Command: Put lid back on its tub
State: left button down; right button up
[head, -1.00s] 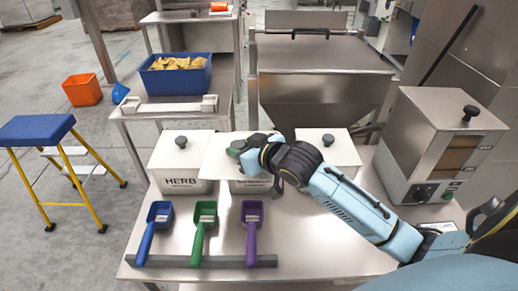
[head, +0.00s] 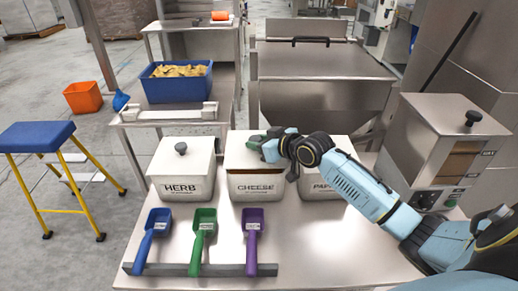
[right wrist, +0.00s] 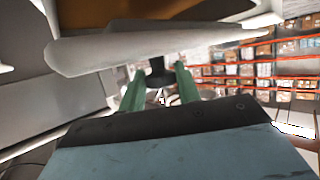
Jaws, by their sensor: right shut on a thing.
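The white square lid (head: 237,150) is over the CHEESE tub (head: 258,187), in the middle of the row of white tubs. A brownish strip shows between the lid's front edge and the tub's rim, so the lid does not look fully seated; whether it touches the rim I cannot tell. My right gripper (head: 268,148) is shut on the lid's knob. In the right wrist view the dark knob (right wrist: 160,76) is between the green fingers (right wrist: 160,90), and the lid (right wrist: 150,48) shows edge-on with an orange-brown surface beyond it. My left gripper is not in view.
The lidded HERB tub (head: 182,172) stands to the left. Another tub (head: 318,183) stands close on the right, partly behind my arm. Blue (head: 155,226), green (head: 203,226) and purple (head: 252,223) scoops lie in front. A steel cabinet (head: 440,145) stands at right.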

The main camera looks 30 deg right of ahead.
notch_tip(320, 180, down, 2)
jog(key=shift+f, duration=0.1)
jog(key=o, duration=1.1)
jog(key=shift+c, duration=0.2)
jog(key=shift+s, duration=0.1)
jog(key=p+v, duration=0.1)
jog(key=v, duration=1.1)
